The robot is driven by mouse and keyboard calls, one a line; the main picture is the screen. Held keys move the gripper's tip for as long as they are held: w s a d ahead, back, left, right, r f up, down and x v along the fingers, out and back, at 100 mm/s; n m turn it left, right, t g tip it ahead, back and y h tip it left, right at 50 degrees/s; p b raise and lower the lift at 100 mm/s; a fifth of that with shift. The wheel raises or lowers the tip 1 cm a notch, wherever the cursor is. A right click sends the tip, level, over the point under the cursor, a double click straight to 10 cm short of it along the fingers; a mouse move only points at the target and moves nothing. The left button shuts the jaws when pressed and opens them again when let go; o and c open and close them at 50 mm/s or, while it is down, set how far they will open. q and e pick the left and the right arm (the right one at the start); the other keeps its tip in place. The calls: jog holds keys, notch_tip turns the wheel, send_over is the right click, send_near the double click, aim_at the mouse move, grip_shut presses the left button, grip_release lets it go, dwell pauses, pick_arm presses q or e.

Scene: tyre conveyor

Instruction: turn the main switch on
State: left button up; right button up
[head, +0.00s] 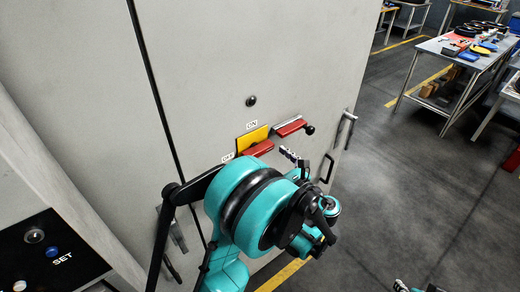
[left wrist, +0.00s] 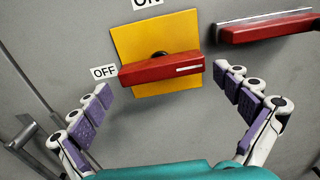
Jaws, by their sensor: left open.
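The main switch is a red bar handle (left wrist: 162,68) on a yellow plate (left wrist: 158,35), fixed to the grey cabinet door. In the left wrist view the bar lies nearly level, with its left end by the OFF label (left wrist: 103,72). The ON label (left wrist: 148,2) is above the plate, cut by the top edge. In the head view the red handle (head: 259,148) shows just beyond my left arm. My left gripper (left wrist: 165,85) is open, with one finger on each side of the handle's ends and apart from it.
A second red handle (left wrist: 265,26), with a black knob in the head view (head: 309,130), sits right of the switch. The cabinet door (head: 290,50) has a metal handle (head: 346,130) at its right edge. A panel marked SET (head: 62,258) is at lower left. Workbenches (head: 450,55) stand far right.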

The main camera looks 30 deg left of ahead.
aim_at(262, 154)
pick_arm(q)
jog(key=shift+x, duration=2.15)
jog(key=shift+d, duration=0.1)
jog(key=c, duration=0.8)
